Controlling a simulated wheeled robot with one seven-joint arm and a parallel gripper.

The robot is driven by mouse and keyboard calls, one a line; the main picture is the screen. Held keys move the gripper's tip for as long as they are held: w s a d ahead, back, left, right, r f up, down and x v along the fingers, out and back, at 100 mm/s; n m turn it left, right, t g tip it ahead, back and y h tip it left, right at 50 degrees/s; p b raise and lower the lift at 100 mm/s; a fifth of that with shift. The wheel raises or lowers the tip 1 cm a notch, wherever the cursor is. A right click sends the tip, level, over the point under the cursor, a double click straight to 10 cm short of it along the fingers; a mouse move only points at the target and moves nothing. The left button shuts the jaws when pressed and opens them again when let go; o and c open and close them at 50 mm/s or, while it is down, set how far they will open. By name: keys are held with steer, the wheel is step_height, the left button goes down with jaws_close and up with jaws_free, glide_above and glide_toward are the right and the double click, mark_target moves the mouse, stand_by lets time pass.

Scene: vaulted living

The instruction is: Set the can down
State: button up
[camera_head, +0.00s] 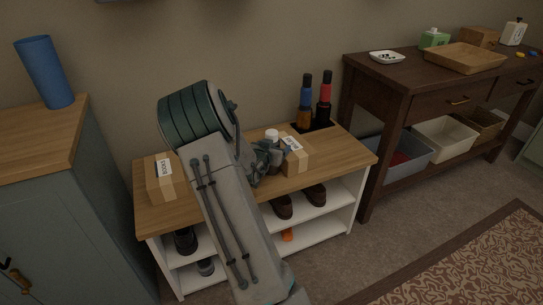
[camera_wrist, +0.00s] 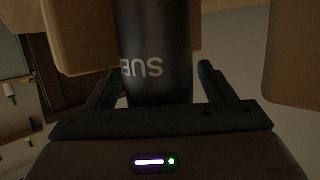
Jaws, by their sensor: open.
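The can (camera_wrist: 155,45) is a dark cylinder with pale lettering, seen upside down in the wrist view. It stands between the two fingers of my gripper (camera_wrist: 159,78), which are apart, with a visible gap on the right. In the head view a white-topped container (camera_head: 272,134), apparently the can, shows upright over the wooden bench top (camera_head: 330,153), just beyond my gripper (camera_head: 268,160). My arm and gripper hide its lower part, so I cannot see its base meeting the bench.
A cardboard box (camera_head: 296,158) is close right of the can; another box (camera_head: 160,182) is at the bench's left. Two bottles, blue-labelled (camera_head: 304,105) and red-labelled (camera_head: 323,100), stand in a dark tray behind. The bench's right end is clear. A blue cylinder (camera_head: 45,72) stands on the left cabinet.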

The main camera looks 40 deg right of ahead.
steer(key=c, duration=1.3)
